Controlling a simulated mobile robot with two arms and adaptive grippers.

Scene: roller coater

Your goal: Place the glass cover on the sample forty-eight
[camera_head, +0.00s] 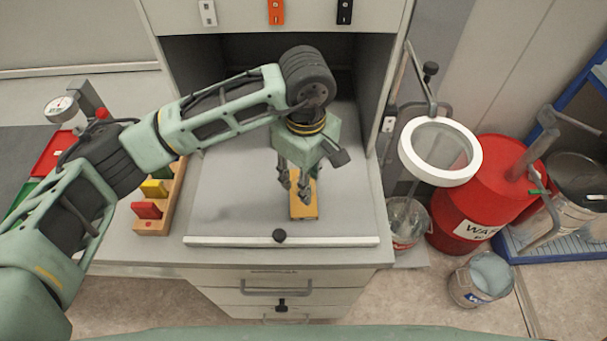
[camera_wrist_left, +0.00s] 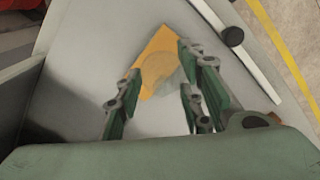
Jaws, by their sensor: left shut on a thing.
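The sample (camera_head: 304,208) is an orange-yellow rectangular plate lying on the pale grey work surface inside the open cabinet. It also shows in the left wrist view (camera_wrist_left: 155,50). No number can be read on it. My left gripper (camera_head: 295,190) points down just above the sample. My right gripper is not in view.
A pale bar with a black knob (camera_head: 280,236) runs along the front edge. A wooden rack (camera_head: 153,227) with coloured blocks stands left. A white ring lamp (camera_head: 440,178) and a red waste drum (camera_head: 478,195) stand right. The surface around the sample is clear.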

